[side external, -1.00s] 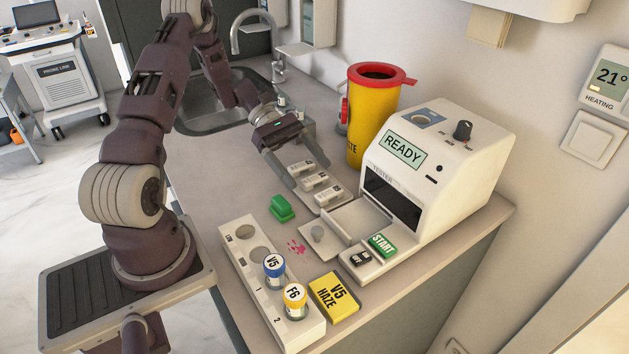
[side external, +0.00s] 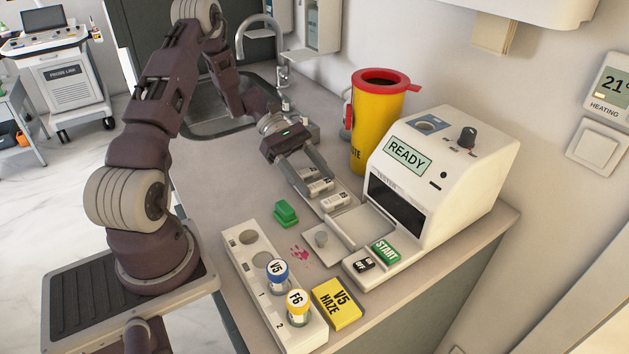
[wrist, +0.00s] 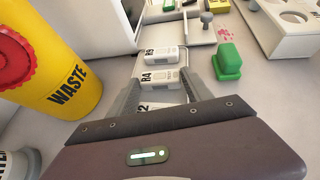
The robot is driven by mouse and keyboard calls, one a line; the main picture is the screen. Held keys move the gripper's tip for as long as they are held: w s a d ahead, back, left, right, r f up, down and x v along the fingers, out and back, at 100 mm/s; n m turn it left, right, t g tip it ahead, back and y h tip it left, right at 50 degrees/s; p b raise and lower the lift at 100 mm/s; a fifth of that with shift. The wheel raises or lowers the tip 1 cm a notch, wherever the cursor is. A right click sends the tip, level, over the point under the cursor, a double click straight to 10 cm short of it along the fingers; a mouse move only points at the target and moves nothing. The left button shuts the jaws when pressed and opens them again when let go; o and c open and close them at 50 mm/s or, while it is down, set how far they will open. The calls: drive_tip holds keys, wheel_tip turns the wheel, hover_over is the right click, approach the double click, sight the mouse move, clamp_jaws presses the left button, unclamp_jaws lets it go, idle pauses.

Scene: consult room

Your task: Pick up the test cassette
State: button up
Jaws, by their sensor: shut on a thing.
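Several white test cassettes lie in a row on a light tray on the counter. My gripper (side external: 316,182) points down over the row, its fingers on either side of the middle cassette (side external: 320,187), marked R4 in the wrist view (wrist: 158,77), and is shut on it. The cassette looks still level with its neighbours; I cannot tell whether it is lifted. The nearest-to-tester cassette (side external: 336,201) lies free beside it. Another cassette (wrist: 146,107), with a label ending in 2, is partly hidden by my gripper in the wrist view.
A white tester (side external: 445,175) reading READY stands right of the row. A yellow waste bin (side external: 376,125) with a red lid stands behind it. A green block (side external: 285,212) lies left.

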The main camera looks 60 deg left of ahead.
wheel_tip(320, 180, up, 28)
drive_tip(key=w+d+r+n+t+y, duration=0.3)
drive_tip(key=d+r+n+t+y, duration=0.6)
drive_tip(key=n, duration=0.6)
wheel_tip(320, 180, up, 3)
drive_tip(key=y, duration=0.3)
drive_tip(key=shift+w+d+n+t, duration=0.2)
drive_tip(key=shift+w+n+t, duration=0.2)
drive_tip(key=w+a+f+m+g+h, duration=0.3)
drive_tip(key=a+f+m+g+h, duration=0.2)
drive_tip(key=a+f+m+h, duration=0.8)
drive_tip(key=s+a+f+m+g, duration=0.1)
drive_tip(key=s+a+f, duration=0.1)
drive_tip(key=f, duration=0.7)
drive_tip(key=s+a+f+m+g, duration=0.1)
drive_tip(key=s+a+f+g, duration=0.1)
drive_tip(key=f, duration=0.7)
drive_tip(key=s+a+f+m+g, duration=0.1)
drive_tip(key=s+a+f+g, duration=0.1)
drive_tip(key=f, duration=0.7)
drive_tip(key=shift+s+a+f+y, duration=0.2)
drive_tip(key=shift+s+a+y, duration=0.25)
drive_tip(key=shift+a, duration=0.3)
